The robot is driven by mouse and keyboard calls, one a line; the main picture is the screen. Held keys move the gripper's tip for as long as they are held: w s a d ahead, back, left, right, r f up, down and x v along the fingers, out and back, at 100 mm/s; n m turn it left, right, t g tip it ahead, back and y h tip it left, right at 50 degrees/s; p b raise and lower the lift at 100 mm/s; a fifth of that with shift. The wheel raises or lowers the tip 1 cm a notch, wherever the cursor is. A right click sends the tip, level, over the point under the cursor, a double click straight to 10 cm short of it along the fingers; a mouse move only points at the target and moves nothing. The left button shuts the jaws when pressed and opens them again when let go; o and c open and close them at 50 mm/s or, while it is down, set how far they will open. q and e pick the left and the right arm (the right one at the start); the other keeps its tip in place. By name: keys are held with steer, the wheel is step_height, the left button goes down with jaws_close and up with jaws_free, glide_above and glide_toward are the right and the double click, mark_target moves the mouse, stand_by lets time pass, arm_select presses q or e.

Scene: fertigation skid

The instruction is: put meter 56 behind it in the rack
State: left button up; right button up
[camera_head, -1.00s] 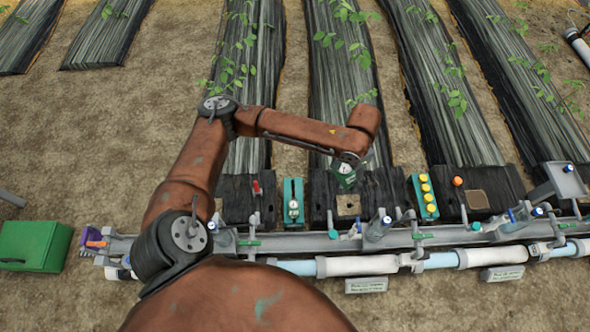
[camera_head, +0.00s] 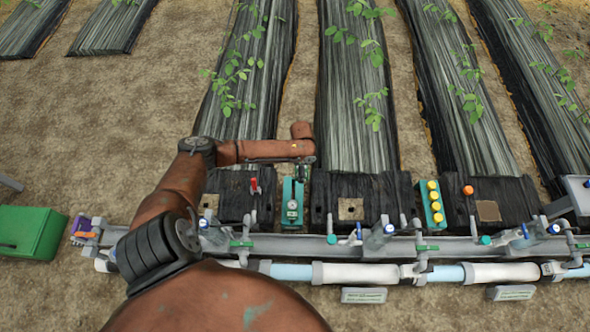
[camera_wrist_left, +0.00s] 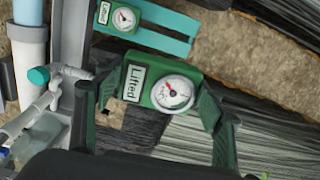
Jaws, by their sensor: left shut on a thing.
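My left gripper (camera_wrist_left: 160,88) is shut on a green meter (camera_wrist_left: 158,107) with a round white dial and a label reading "Lifted". In the head view the gripper (camera_head: 304,160) is at the far end of the teal rack (camera_head: 293,183), slightly to its right; the held meter is hardly visible there. The teal rack also shows in the wrist view (camera_wrist_left: 152,39), apart from the held meter. A second meter (camera_head: 292,208) with a white dial stands in its near end; in the wrist view this meter (camera_wrist_left: 118,17) also reads "Lifted". My right gripper is out of view.
A red-handled valve (camera_head: 255,186) stands left of the rack. A yellow-capped teal block (camera_head: 432,200) and an orange knob (camera_head: 468,190) are to the right. The grey rail (camera_head: 340,247) with pipes and upright fittings runs along the near side.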

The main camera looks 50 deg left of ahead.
arm_select(q)
steer(key=s+a+f+b, duration=0.2)
steer(key=f+b, duration=0.6)
steer(key=f, duration=0.7)
steer(key=shift+a+f+m, duration=0.3)
steer(key=shift+a+m, duration=0.1)
steer(key=shift+a, duration=0.15)
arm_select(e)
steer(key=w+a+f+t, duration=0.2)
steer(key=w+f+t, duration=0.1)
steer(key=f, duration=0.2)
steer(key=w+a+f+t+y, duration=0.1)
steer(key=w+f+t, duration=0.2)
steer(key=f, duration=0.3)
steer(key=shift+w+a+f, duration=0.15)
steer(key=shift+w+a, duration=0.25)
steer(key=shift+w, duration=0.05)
arm_select(q)
steer(key=shift+w, duration=0.1)
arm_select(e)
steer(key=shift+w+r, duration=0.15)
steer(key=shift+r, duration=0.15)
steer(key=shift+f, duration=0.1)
arm_select(q)
steer(key=shift+f, duration=0.2)
steer(key=shift+f, duration=0.35)
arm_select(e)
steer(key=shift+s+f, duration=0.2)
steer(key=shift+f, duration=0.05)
